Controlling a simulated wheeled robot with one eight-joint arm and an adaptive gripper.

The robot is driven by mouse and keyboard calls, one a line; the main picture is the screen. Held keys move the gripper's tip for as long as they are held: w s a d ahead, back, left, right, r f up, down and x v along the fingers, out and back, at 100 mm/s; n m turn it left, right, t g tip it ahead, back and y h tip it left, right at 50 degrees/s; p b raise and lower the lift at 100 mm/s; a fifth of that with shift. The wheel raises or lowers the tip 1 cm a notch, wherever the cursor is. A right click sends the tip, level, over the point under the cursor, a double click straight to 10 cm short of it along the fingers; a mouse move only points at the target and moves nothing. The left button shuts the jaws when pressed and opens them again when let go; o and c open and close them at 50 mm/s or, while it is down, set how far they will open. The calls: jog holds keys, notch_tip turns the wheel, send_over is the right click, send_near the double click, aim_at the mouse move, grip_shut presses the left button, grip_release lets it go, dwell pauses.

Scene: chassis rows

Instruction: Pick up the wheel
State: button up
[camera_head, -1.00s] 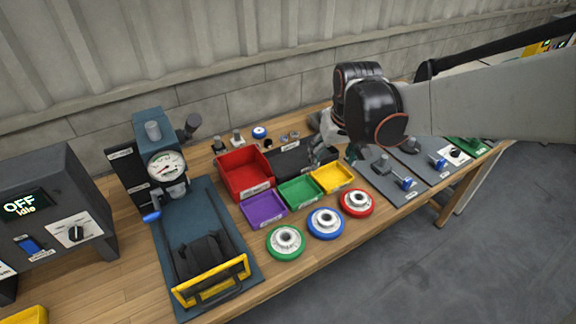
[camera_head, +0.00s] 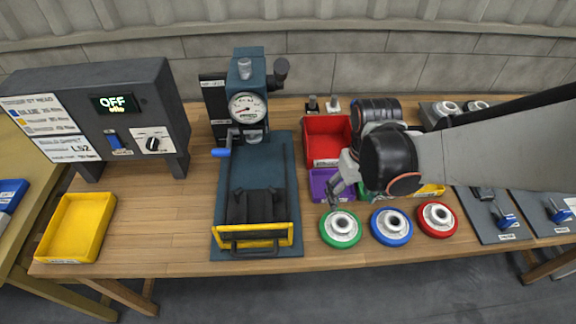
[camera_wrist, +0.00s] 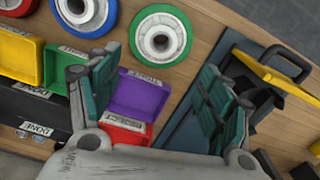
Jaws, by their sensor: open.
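Three wheels with pale hubs lie flat in a row near the bench's front edge: a green-rimmed wheel (camera_head: 341,229), a blue-rimmed wheel (camera_head: 391,227) and a red-rimmed wheel (camera_head: 437,219). My gripper (camera_head: 334,192) is open and empty above the purple tray (camera_head: 318,186), just behind the green wheel. In the wrist view, the purple tray (camera_wrist: 141,96) shows between my spread fingers (camera_wrist: 157,88). The green wheel (camera_wrist: 161,36) lies beyond them, with the blue wheel (camera_wrist: 85,12) to its left and part of the red wheel (camera_wrist: 14,6) at the corner.
A red bin (camera_head: 325,139) stands behind the purple tray. Green and yellow trays are partly hidden by my arm. Farther left are a control box (camera_head: 95,115) and yellow tray (camera_head: 77,228), with bare wood between.

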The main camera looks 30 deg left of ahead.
jog(key=b, duration=0.2)
send_near(343, 221)
jog(key=s, duration=0.2)
jog(key=shift+w+f+b, duration=0.2)
jog(key=shift+f+b, duration=1.05)
jog(key=shift+f, duration=2.35)
jog(key=shift+d, duration=0.1)
jog(key=shift+c, duration=0.4)
jog(key=c, duration=1.4)
